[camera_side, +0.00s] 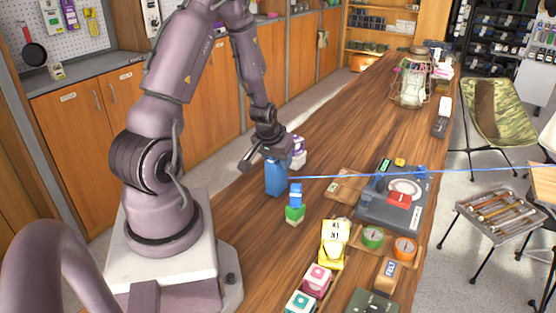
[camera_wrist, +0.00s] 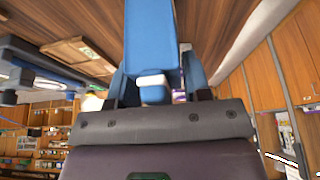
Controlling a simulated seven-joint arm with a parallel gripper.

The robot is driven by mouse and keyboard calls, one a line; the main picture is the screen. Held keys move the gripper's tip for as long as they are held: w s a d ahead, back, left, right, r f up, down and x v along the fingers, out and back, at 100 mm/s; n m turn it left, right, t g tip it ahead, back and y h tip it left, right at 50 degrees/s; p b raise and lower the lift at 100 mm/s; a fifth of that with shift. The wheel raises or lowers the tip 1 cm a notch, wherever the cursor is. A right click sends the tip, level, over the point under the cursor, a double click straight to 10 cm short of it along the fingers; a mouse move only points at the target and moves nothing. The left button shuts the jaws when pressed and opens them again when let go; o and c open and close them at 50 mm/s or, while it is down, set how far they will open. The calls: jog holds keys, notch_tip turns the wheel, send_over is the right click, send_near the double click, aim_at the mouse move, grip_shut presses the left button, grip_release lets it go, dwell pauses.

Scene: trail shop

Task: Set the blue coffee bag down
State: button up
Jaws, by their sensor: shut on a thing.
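The blue coffee bag (camera_side: 276,178) is upright at the left part of the wooden counter in the side view. My gripper (camera_side: 273,153) is shut on its upper part, coming in from above. The bag's lower end is at or just above the counter; I cannot tell if it touches. In the wrist view the blue bag (camera_wrist: 150,38) fills the top middle, between the fingers of my gripper (camera_wrist: 158,80). A small white patch shows on the bag there.
Close by stand a purple-and-white bag (camera_side: 298,152) behind and stacked blue and green blocks (camera_side: 295,214) in front. The counter beyond, toward the lantern (camera_side: 411,82), is mostly clear.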

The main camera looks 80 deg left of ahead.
jog(key=shift+f, duration=0.15)
jog(key=o, duration=1)
jog(key=shift+o, duration=0.2)
jog(key=v, duration=1.2)
jog(key=w+d+r+m+t+h, duration=0.1)
jog(key=w+d+r+m+t, duration=0.2)
jog(key=d+r, duration=0.8)
jog(key=s+d+r+m+h, duration=0.1)
jog(key=s+d+r+m, duration=0.1)
jog(key=d, duration=0.4)
jog(key=s+d+r+m+h, duration=0.1)
jog(key=s+d+r+m, duration=0.2)
jog(key=d, duration=0.3)
jog(key=shift+s+d+r+m+g, duration=0.15)
jog(key=shift+s+d+m+g, duration=0.2)
jog(key=shift+s+m, duration=0.25)
